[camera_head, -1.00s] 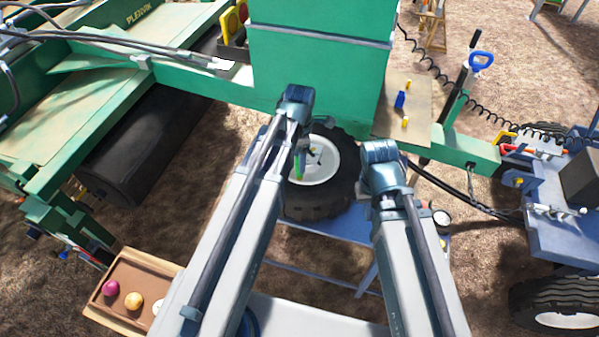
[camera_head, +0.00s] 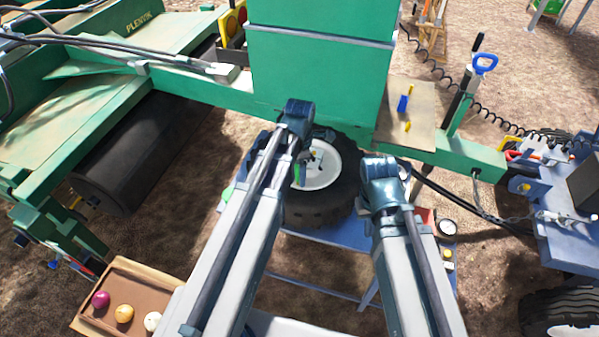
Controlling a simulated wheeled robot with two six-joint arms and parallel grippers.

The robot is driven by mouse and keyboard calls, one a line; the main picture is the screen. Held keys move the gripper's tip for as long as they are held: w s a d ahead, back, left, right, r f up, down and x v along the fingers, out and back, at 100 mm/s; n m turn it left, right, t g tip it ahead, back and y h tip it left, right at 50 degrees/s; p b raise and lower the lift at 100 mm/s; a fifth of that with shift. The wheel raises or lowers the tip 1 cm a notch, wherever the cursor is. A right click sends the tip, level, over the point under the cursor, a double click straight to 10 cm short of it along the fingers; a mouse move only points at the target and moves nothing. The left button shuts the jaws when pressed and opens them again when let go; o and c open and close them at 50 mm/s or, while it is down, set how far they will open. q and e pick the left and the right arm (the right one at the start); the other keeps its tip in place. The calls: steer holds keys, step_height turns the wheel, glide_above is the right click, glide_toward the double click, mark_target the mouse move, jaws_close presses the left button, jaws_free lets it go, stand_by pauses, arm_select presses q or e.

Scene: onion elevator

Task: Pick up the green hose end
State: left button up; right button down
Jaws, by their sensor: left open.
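A small green piece (camera_head: 298,174) shows in front of the white wheel hub, just below my left wrist; I cannot tell whether it is the hose end. Another small green thing (camera_head: 227,193) shows at the left end of the blue bench, partly hidden by my left arm. My left gripper (camera_head: 312,155) is open, mostly hidden beyond its wrist and over the wheel in the picture. My right arm's wrist (camera_head: 382,185) is over the right part of the bench; its fingers are hidden behind it.
A black-tyred wheel (camera_head: 318,205) is by the blue bench (camera_head: 345,232) under a green machine (camera_head: 320,80). A red box (camera_head: 426,216) and a round gauge (camera_head: 447,227) are at the right. A wooden tray (camera_head: 105,326) with onions is at lower left. A blue vehicle (camera_head: 570,235) stands far right.

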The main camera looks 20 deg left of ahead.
arm_select(q)
jaws_close()
steer(key=shift+r, duration=0.15)
arm_select(e)
steer(key=shift+r, duration=0.15)
